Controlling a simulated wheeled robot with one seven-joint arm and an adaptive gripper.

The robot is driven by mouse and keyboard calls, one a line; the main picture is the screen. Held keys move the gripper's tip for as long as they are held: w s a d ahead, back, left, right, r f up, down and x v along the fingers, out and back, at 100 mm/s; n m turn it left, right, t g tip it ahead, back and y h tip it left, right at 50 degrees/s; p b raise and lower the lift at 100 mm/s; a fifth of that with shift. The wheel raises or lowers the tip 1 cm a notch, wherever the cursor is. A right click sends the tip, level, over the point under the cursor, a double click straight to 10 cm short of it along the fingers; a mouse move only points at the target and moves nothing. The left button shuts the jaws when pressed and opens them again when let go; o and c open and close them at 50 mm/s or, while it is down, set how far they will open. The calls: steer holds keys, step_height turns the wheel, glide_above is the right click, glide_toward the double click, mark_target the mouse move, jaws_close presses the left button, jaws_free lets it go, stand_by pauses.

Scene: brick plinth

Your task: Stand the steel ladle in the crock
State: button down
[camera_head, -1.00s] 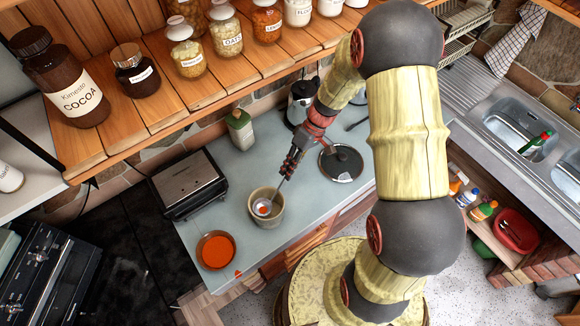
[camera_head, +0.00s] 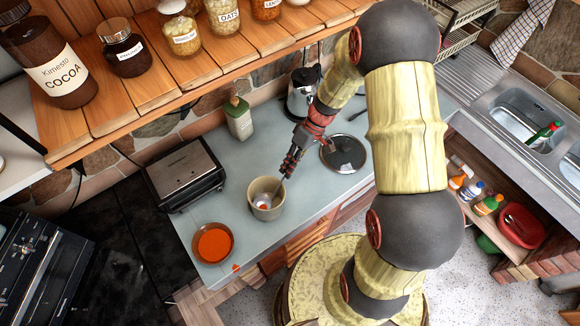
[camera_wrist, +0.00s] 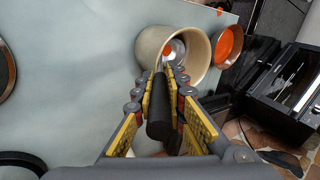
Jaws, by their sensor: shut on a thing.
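The crock (camera_head: 267,213) is a beige round pot standing on the worktop. The steel ladle (camera_head: 278,189) is bowl-down with its bowl inside the crock's mouth and its handle leaning up toward my gripper (camera_head: 287,168). My gripper is shut on the handle, just above and to the right of the crock. In the wrist view the dark handle grip (camera_wrist: 160,115) lies between my fingers (camera_wrist: 162,85). The crock (camera_wrist: 148,48) shows beyond the fingertips with the ladle's orange-stained bowl inside. I cannot tell whether the bowl touches the crock's bottom.
A dish of orange sauce (camera_head: 213,243) stands left of the crock, near an orange spill (camera_head: 236,268). A grill press (camera_head: 184,175) is behind left, a bottle (camera_head: 239,119) behind. The jar shelf (camera_head: 165,95) overhangs the back.

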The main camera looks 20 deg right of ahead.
stand_by(0.3)
steer(key=c, duration=1.8)
jaws_free()
steer(key=shift+o, duration=0.3)
steer(key=shift+v, duration=4)
steer(key=shift+d+f, duration=0.1)
steer(key=shift+d, duration=0.05)
steer(key=shift+w+b, duration=0.1)
steer(key=shift+b, duration=0.25)
